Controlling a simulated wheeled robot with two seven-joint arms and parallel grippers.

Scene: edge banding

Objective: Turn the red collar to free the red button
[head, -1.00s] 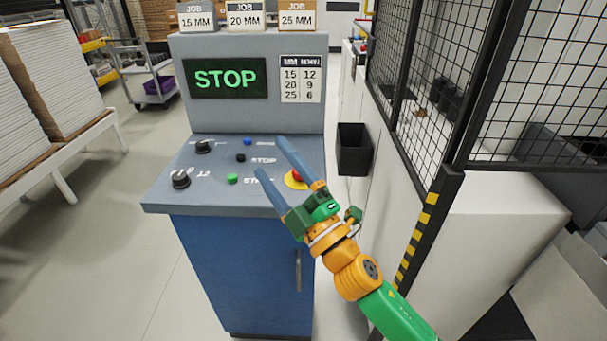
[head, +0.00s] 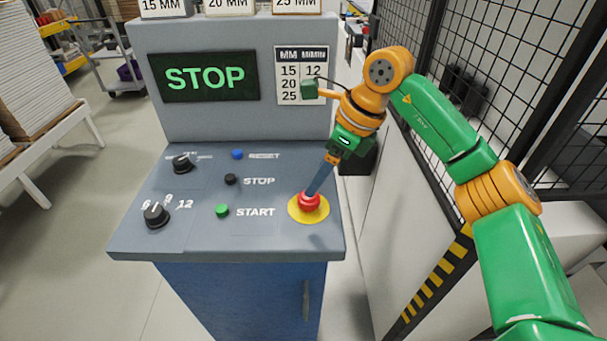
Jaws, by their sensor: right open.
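The red button with its red collar (head: 309,203) sits on a round yellow plate at the right front of the sloped console panel (head: 262,236). Collar and button cannot be told apart clearly. My right gripper (head: 312,192) points down at the red button from above and behind. Its blue-grey fingers overlap in this view, with the tips at the top of the red part; whether they touch it is unclear. It is open, with nothing seen held. My left gripper is out of view.
The panel also has a blue reset button (head: 237,154), a black stop button (head: 231,179), a green start button (head: 222,210) and two black knobs (head: 155,215). The screen (head: 204,77) reads STOP. A mesh fence (head: 530,80) stands to the right.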

